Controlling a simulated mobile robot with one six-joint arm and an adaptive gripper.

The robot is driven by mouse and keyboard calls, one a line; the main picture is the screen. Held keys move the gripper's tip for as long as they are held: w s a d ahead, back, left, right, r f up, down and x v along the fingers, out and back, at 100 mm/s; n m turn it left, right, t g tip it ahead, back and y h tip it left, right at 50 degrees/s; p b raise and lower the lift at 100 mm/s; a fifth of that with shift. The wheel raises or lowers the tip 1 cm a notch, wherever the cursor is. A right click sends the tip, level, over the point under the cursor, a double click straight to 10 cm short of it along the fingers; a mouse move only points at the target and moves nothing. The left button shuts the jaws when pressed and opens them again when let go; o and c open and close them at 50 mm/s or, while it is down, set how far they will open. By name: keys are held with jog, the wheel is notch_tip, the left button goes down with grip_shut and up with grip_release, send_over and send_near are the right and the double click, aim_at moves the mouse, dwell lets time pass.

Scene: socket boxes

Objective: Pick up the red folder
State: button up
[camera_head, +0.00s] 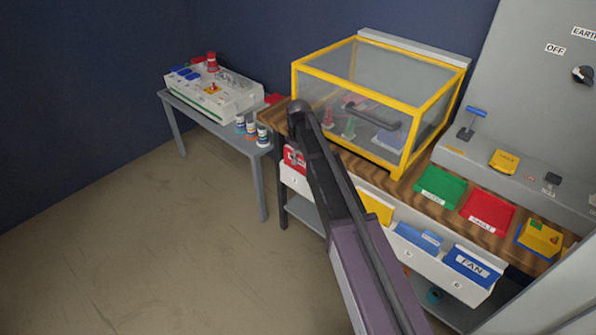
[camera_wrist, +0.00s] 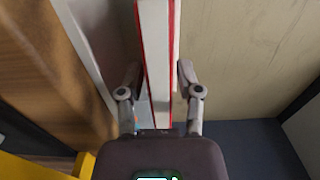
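The red folder (camera_head: 291,158) stands at the left end of the white rack below the wooden worktop in the head view, partly hidden by my arm. In the wrist view a white, red-edged folder (camera_wrist: 158,60) runs upright between the two fingers of my gripper (camera_wrist: 158,75). In the head view my gripper itself cannot be made out at the end of my arm.
A yellow-framed clear box (camera_head: 345,135) stands on the worktop. Yellow (camera_head: 376,208) and blue folders (camera_head: 418,238) sit further right in the rack. Green (camera_head: 440,187) and red trays (camera_head: 487,212) lie on the worktop. A grey side table (camera_head: 238,138) is at left. The floor in front is clear.

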grip_shut()
jog(key=shift+r, duration=0.15)
notch_tip(320, 180, up, 18)
jog(key=p, duration=1.8)
dwell(1.0)
